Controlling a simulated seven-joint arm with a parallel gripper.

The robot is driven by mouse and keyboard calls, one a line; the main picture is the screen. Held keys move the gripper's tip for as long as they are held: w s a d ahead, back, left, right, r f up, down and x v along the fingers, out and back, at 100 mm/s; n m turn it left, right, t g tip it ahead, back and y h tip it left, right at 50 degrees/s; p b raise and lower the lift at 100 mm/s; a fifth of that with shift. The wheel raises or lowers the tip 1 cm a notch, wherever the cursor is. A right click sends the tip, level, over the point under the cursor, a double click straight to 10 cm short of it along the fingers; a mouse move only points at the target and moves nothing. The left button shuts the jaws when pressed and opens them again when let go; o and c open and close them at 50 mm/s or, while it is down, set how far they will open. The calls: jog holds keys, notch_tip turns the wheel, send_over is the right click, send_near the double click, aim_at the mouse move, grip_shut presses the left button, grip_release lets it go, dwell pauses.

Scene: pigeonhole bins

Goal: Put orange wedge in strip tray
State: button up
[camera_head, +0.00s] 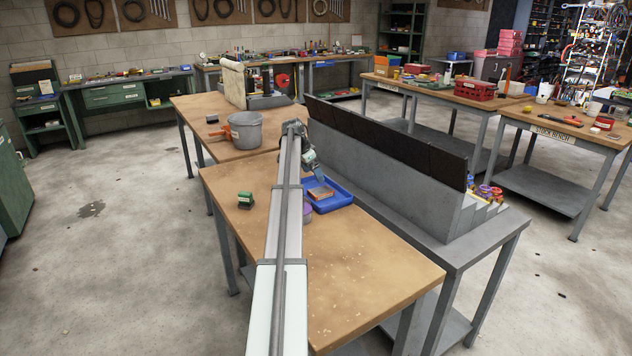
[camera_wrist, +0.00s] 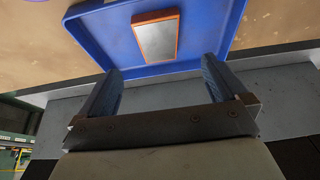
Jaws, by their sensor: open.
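A blue tray (camera_head: 343,191) lies on the wooden bench top beside the grey bin unit; it also fills the top of the wrist view (camera_wrist: 90,30). An orange-edged block with a grey, shiny face (camera_head: 320,193) lies inside the tray; it also shows in the wrist view (camera_wrist: 157,38). It is the only orange piece I see in the tray; whether it is wedge-shaped I cannot tell. My gripper (camera_head: 319,177) is above the tray's far side, and its two blue fingers are apart with nothing between them in the wrist view (camera_wrist: 160,68).
A grey bin unit with black panels (camera_head: 385,140) stands right of the tray. A purple round item (camera_head: 307,212) is partly hidden by my arm. The near bench top is clear.

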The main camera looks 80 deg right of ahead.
jog(key=shift+v, duration=1.45)
